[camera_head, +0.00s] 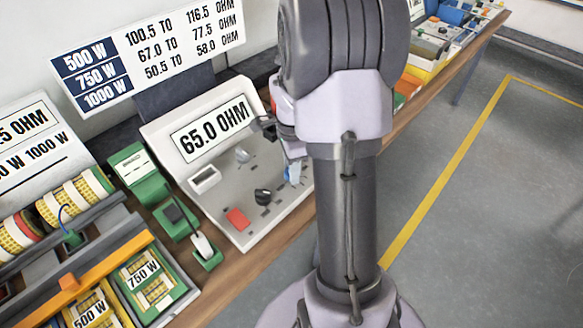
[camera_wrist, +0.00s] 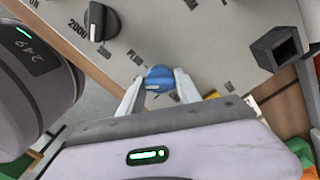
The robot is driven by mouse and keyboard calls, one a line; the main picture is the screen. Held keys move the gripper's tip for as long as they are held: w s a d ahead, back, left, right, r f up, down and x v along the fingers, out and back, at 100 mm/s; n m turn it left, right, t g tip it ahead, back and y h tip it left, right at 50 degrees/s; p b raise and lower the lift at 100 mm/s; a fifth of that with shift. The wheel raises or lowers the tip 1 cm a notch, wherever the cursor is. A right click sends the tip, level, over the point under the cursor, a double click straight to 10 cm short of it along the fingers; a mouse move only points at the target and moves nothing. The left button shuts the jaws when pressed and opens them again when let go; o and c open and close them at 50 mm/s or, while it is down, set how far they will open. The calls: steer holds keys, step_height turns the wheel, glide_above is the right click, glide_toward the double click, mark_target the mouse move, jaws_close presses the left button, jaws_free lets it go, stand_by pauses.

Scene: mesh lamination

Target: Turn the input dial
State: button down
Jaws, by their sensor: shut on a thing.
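The meter (camera_head: 225,205) is a light grey, sloped box whose display (camera_head: 210,128) reads 65.0 OHM. My gripper (camera_wrist: 160,80) is shut on a blue dial (camera_wrist: 159,76), with one pale finger on each side of it. The dial also shows as a small blue patch in the head view (camera_head: 292,173), partly hidden by my gripper. A label beside it is only partly readable, so I cannot tell if it says input. A black dial (camera_wrist: 101,22) with a white mark stands apart from my gripper, and it also shows in the head view (camera_head: 263,196).
The meter also has a grey knob (camera_head: 243,155) and a red button (camera_head: 237,218). A dark square socket (camera_wrist: 281,48) juts up right of my gripper. Green fixtures (camera_head: 140,172) and coil racks stand to the left. My arm hides the bench behind it.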

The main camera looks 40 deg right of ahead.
stand_by(0.3)
steer(key=c, duration=0.9)
jaws_free()
step_height(320, 180, up, 18)
steer(key=p, duration=0.7)
steer(key=shift+f, duration=0.25)
